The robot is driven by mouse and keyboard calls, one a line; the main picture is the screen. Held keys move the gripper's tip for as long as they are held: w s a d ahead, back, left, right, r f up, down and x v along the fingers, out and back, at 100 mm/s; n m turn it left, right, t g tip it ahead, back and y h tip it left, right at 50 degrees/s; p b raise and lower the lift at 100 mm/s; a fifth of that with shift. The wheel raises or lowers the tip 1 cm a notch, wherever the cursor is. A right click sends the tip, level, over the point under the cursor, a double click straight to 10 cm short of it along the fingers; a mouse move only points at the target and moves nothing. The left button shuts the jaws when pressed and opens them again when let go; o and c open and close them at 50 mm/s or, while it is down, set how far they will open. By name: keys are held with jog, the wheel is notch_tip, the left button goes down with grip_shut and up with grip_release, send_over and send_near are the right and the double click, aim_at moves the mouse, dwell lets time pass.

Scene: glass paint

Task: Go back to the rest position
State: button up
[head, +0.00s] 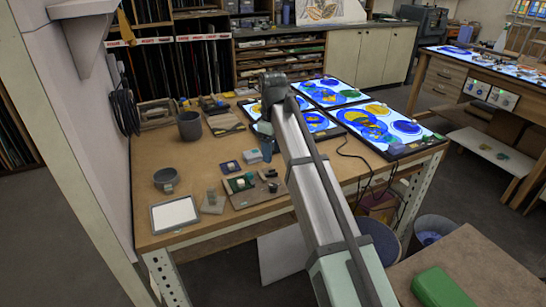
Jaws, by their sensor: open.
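My arm reaches up from the bottom of the head view across the wooden workbench (150,230), and its dark joint is at the bench's back half. The parts beyond that joint are mostly hidden behind the arm. I cannot make out my gripper's fingers or anything between them. A small bluish-grey piece shows just left of the arm, too small and covered to tell what it is.
Lit panels with blue and yellow glass designs (380,127) lie on the bench's right side. Grey pots (189,126) (166,180), a white-topped tray (174,215) and small blocks stand on the left. A green case (441,287) lies on a brown surface at lower right.

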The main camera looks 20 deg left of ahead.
jog(key=shift+r, duration=0.1)
dwell(0.4)
